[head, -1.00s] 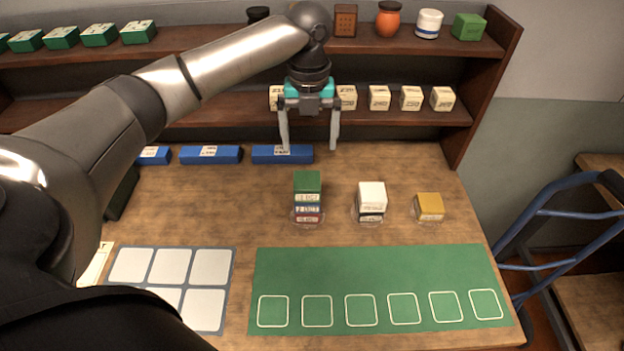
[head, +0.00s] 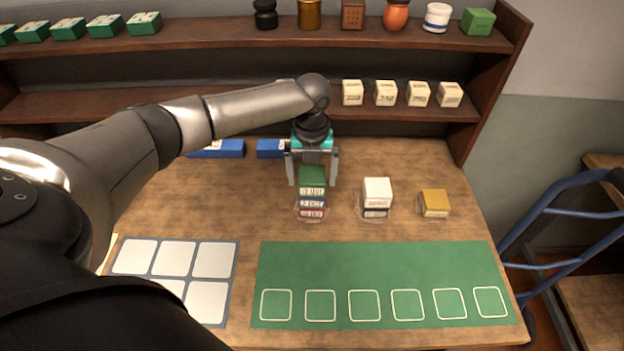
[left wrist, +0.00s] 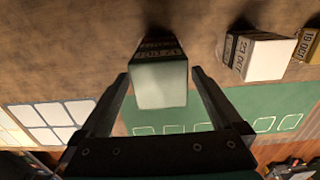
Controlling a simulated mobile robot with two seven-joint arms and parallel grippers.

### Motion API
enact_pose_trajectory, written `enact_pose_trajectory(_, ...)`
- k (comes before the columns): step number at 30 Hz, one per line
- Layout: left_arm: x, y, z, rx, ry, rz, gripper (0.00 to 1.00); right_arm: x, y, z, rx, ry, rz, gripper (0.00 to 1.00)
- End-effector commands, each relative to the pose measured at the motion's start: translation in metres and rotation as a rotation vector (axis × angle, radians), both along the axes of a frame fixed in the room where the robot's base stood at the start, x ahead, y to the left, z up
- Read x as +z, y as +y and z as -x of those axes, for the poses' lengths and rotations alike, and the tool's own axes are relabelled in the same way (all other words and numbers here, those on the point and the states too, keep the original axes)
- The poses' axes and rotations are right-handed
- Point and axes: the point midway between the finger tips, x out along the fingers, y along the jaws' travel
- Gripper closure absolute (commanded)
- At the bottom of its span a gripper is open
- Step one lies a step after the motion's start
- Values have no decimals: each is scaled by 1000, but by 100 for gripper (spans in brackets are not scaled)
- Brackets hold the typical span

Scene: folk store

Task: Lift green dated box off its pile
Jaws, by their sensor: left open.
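The green dated box (head: 312,178) is on top of a pile of boxes (head: 311,205) on the table, with white and reddish boxes under it. My left gripper (head: 312,183) is open, pointing down, with its fingers on either side of the green box at about its height. In the left wrist view the green box's pale top (left wrist: 159,86) lies between the fingertips, with a gap visible near each finger. My right gripper is not in view.
A white-topped pile (head: 376,195) and a yellow box (head: 434,203) stand to the right. A green mat (head: 375,268) with outlined squares and a grey-framed card grid (head: 238,262) lie in front. Blue boxes (head: 218,149) and shelves (head: 420,121) stand behind.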

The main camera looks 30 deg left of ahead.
Motion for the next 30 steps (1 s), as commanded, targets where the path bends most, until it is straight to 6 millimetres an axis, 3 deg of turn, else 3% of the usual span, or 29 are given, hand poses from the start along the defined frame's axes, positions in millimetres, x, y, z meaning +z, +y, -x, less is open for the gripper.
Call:
enact_pose_trajectory(5, 0, 0, 0, -1, 0, 0, 1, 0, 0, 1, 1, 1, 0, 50)
enact_pose_trajectory(27, 1, 0, 0, 0, 0, 0, 84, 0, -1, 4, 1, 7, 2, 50)
enact_pose_trajectory(30, 1, 0, 0, 0, -1, 0, 85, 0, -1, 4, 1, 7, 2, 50)
